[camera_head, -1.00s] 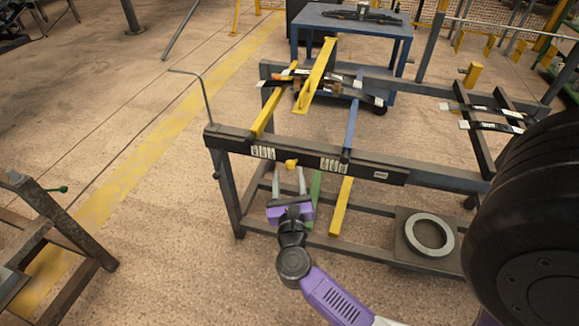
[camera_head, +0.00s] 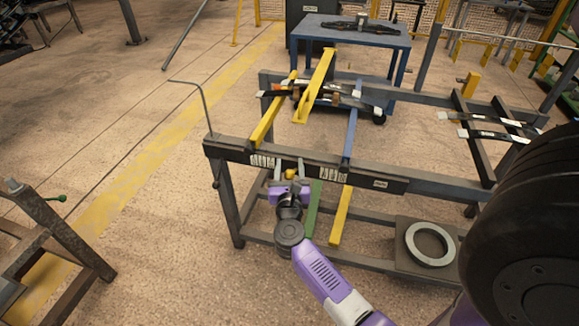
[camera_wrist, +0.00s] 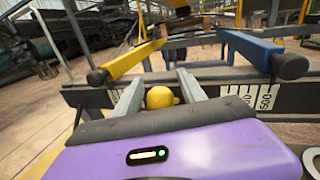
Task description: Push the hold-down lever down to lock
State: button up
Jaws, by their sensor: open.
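A yellow rounded knob (camera_head: 291,174) is at the front rail of the rack, and it also shows in the wrist view (camera_wrist: 162,97). My gripper (camera_head: 288,178) is at this rail, its grey fingers apart on the left and right of the knob. In the wrist view, gaps show between the knob and both fingers (camera_wrist: 160,82). A sloping yellow arm (camera_head: 317,85) rises over the dark leaf springs (camera_head: 345,97) farther back. The pictures do not show clearly whether the knob belongs to this arm. The knob's lower part is hidden behind my gripper's dark edge.
The rack's front rail (camera_head: 385,183) carries white scale labels. A yellow bar (camera_head: 270,118) and a blue bar (camera_head: 350,135) run back from it. A bent rod (camera_head: 206,105) stands at its left end. A large black tyre (camera_head: 520,230) is at the right.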

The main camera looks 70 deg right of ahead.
grip_shut()
dwell(1.4)
